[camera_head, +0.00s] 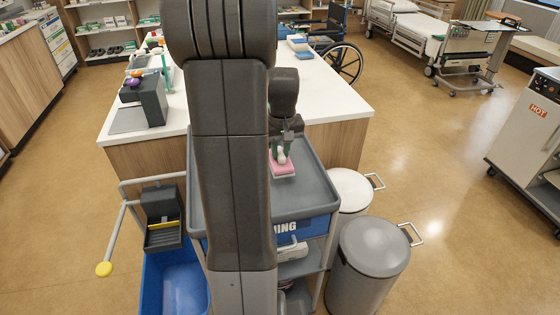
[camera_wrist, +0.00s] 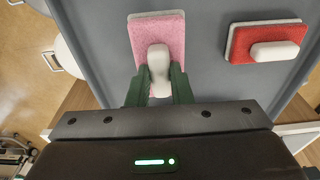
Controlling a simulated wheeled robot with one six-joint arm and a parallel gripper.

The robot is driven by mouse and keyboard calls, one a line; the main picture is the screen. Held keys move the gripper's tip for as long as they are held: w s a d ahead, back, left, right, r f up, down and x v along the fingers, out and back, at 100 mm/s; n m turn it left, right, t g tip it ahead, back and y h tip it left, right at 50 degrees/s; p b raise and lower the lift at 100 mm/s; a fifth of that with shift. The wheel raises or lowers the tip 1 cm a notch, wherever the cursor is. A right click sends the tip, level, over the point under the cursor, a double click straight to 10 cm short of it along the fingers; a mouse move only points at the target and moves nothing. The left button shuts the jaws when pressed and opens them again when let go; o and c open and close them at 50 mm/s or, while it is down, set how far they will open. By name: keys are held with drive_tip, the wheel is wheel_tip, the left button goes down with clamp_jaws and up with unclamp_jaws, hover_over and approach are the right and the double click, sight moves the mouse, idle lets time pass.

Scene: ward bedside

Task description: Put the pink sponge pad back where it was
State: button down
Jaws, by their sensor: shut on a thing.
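The pink sponge pad (camera_wrist: 172,28) has a pale backing edge and a white handle (camera_wrist: 158,66). In the wrist view my gripper (camera_wrist: 156,88) is shut on this handle, with one green finger on each side. The head view shows the pink pad (camera_head: 284,170) under my gripper (camera_head: 281,150), over the grey top tray (camera_head: 312,186) of the cleaning cart. The pad looks larger than the red pad beside it, so it seems held above the tray. The size of the gap cannot be told. My arm hides the tray's left part in the head view.
A red pad (camera_wrist: 240,47) with a white handle lies on the tray to the right in the wrist view. Two lidded bins (camera_head: 374,246) stand right of the cart. A white-topped counter (camera_head: 335,95) is behind it. Bare tray lies between the pads.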

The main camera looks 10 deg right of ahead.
sight(281, 153)
drive_tip(key=shift+f, duration=2.05)
drive_tip(key=shift+f, duration=0.1)
drive_tip(key=c, duration=1.3)
unclamp_jaws()
drive_tip(key=r, duration=0.4)
drive_tip(key=s+r, duration=0.1)
drive_tip(key=r, duration=0.7)
drive_tip(key=shift+s+r, duration=0.1)
drive_tip(key=shift+s, duration=0.15)
